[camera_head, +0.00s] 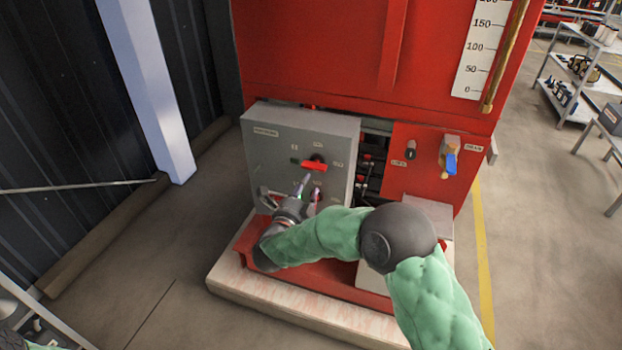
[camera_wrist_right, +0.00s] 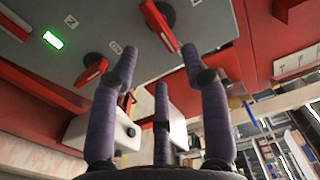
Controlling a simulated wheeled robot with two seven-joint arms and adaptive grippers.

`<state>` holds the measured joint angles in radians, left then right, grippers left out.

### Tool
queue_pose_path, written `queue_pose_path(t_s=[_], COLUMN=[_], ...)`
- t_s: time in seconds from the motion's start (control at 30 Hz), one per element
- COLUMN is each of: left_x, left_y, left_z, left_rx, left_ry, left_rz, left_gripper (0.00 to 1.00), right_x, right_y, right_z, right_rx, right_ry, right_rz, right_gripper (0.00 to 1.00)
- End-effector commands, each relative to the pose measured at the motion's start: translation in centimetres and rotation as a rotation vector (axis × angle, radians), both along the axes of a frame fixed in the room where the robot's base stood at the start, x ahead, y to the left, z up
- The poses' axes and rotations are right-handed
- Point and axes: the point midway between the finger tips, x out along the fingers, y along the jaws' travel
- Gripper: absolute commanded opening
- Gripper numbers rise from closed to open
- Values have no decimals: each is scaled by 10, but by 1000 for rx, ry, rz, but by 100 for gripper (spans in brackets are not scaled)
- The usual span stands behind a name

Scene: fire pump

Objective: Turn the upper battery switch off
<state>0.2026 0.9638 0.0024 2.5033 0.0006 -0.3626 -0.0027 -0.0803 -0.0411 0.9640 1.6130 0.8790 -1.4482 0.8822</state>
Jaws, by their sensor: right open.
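The upper battery switch (camera_head: 315,164) is a red handle on the front of a grey control box (camera_head: 262,150). Its handle lies nearly level in the head view. My right gripper (camera_head: 303,185) is just below it, in front of the box, and partly covers a lower switch (camera_head: 316,194). In the wrist view my right gripper (camera_wrist_right: 160,70) is open and empty, its purple-grey fingers spread. Two red switch handles show there, one (camera_wrist_right: 158,24) near the right fingertip and another (camera_wrist_right: 92,70) near the left one. I cannot tell whether the fingers touch either. My left gripper is out of view.
A lit green lamp (camera_wrist_right: 53,40) is on the box face. A red panel (camera_head: 425,165) with a blue-handled valve (camera_head: 451,163) stands to the right. The red pump base (camera_head: 335,277) lies under my right arm. Open floor is at the left.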

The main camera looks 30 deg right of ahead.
Motion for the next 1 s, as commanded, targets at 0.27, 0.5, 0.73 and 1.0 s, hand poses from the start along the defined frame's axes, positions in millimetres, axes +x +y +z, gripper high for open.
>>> queue_pose_path(t_s=[0.27, 0.5, 0.73, 1.0], left_x=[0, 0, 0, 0], left_y=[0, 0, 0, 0], left_z=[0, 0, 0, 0], left_rx=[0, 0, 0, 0], left_ry=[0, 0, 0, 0], left_rz=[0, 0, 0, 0], left_gripper=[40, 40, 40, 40], right_x=[-24, -29, -29, -25], right_y=[29, 34, 34, 36], right_z=[0, 0, 0, -8], right_rx=[0, 0, 1, -10], right_ry=[0, 1, 1, 35], right_rz=[1, -1, -1, 25], right_gripper=[46, 46, 46, 46])
